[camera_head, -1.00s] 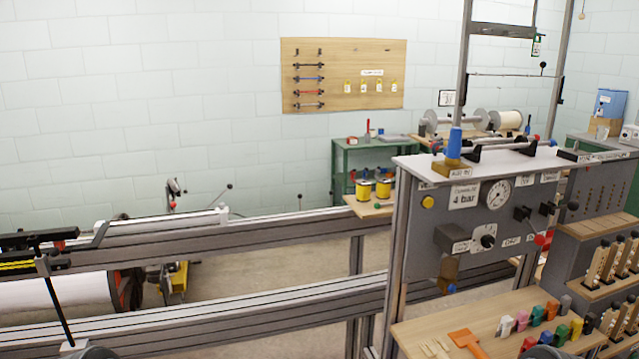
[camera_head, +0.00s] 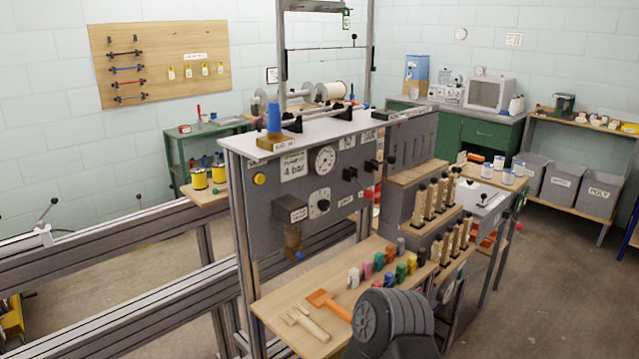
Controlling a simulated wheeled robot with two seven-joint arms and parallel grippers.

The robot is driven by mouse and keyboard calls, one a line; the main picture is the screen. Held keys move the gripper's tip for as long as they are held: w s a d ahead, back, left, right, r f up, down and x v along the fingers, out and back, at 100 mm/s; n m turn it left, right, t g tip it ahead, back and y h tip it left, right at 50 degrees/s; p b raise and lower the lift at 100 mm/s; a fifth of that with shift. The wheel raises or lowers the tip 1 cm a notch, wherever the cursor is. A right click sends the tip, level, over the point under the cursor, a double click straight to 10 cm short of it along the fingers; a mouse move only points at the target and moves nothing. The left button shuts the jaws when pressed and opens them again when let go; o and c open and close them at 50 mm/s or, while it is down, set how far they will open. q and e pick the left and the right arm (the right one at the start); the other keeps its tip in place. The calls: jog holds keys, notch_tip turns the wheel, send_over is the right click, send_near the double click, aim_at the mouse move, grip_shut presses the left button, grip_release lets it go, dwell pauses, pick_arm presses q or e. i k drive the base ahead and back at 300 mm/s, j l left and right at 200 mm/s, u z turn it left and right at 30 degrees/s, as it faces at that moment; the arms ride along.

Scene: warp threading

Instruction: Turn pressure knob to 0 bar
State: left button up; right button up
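A grey control panel (camera_head: 265,205) stands in the middle of the head view. It carries a round white gauge (camera_head: 325,159) with a dark needle, beside a label (camera_head: 294,168) reading "4 bar". Below the gauge, a black knob (camera_head: 323,205) sits on a white plate; its exact pointer setting is too small to read. Other black knobs (camera_head: 350,174) and a red ball-ended lever (camera_head: 368,194) are to its right. Which one is the pressure knob is not legible. Neither of my grippers shows; only a dark arm link of mine is at the bottom.
A wooden shelf (camera_head: 275,305) juts out below the panel, with an orange tool (camera_head: 328,302) and several coloured blocks. Racks of wooden-handled tools (camera_head: 432,200) stand to the right. Metal rails (camera_head: 120,285) run at left. Open floor (camera_head: 560,285) lies at right.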

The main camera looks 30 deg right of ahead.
aim_at(323, 205)
jog(key=l+z, duration=0.15)
jog(key=l, duration=1.2)
jog(key=i, duration=0.05)
